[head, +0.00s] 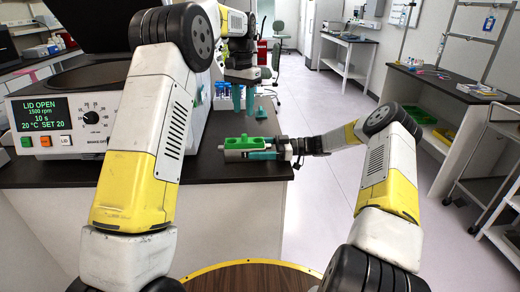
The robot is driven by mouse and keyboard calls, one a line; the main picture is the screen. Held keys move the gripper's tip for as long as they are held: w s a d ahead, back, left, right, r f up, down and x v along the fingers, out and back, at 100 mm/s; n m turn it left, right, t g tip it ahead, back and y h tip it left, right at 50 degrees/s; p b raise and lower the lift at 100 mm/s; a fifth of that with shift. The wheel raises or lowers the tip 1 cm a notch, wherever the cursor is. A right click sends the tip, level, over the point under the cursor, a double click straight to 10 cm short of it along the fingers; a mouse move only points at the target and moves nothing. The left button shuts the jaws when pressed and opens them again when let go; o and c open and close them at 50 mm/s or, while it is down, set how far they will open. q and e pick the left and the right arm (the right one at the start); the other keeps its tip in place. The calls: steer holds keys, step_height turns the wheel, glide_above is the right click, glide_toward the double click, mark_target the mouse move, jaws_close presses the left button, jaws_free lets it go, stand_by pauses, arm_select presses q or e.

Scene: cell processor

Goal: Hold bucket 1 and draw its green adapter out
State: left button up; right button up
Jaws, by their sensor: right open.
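Bucket 1, a grey metal bucket (233,155), is low on the dark bench top near its front right corner. Its green adapter (240,142) shows along its top, with a raised green part in the middle. My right gripper (270,154) comes in from the right with its teal fingers beside the bucket; it is open, and whether they touch the bucket is hard to tell. My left gripper (243,100) is above and behind the bucket, teal fingers pointing down, apart and empty.
A centrifuge (50,143) with display "LID OPEN" stands on the bench (230,170) at left. A small teal cone-shaped item (261,113) and blue-topped tubes (221,88) stand behind the bucket. Open floor (330,140) lies right of the bench.

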jaws_close()
stand_by(0.5)
stand_by(0.9)
